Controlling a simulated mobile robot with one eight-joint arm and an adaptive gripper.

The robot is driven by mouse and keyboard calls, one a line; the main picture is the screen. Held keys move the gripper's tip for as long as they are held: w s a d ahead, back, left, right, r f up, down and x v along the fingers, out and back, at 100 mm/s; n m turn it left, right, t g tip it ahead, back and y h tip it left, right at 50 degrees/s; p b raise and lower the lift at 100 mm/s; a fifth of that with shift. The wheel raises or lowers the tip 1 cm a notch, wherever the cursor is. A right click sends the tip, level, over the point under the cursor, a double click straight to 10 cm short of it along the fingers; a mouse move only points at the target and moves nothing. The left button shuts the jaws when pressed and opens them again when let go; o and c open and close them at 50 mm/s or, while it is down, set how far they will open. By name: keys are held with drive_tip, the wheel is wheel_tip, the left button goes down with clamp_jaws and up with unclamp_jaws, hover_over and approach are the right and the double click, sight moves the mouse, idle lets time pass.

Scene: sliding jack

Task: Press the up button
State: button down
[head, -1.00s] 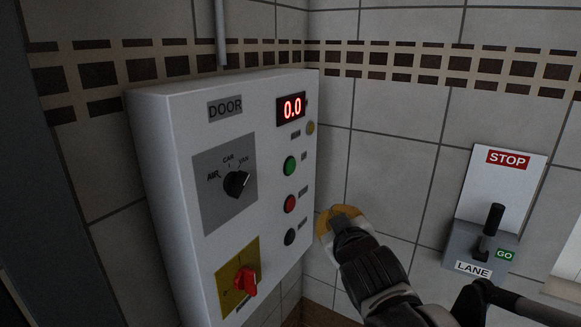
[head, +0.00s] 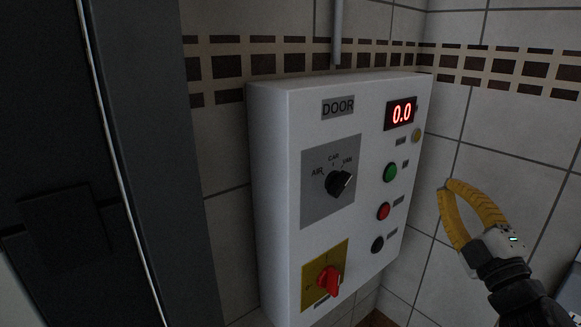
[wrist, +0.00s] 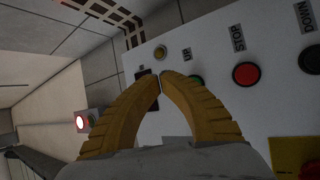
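The green up button (head: 390,172) is on the front of a white control panel (head: 278,190), below the red 0.0 display (head: 401,113). In the wrist view the green button (wrist: 197,79) is partly hidden by my right finger, with a label reading UP beside it. My gripper (head: 446,186) is to the right of the panel in the head view, at about the green button's height. Its yellow fingers meet at their tips with nothing between them. In the wrist view the fingertips (wrist: 160,80) lie just left of the green button. I see no contact with it.
A red stop button (head: 383,211) and a black down button (head: 377,245) sit below the green one. A black selector knob (head: 340,183) and a red rotary switch (head: 328,281) are further left. A small yellow round part (head: 416,136) is above.

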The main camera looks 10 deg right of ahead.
sight(391, 173)
drive_tip(key=shift+w, duration=0.1)
drive_tip(key=shift+w+a, duration=0.8)
drive_tip(key=shift+w, duration=0.4)
drive_tip(key=shift+w+a, duration=0.75)
drive_tip(key=shift+w, duration=0.5)
drive_tip(key=shift+w+a, duration=0.8)
drive_tip(key=shift+w, duration=0.4)
drive_tip(key=shift+w+a, duration=0.2)
drive_tip(key=shift+w, duration=0.15)
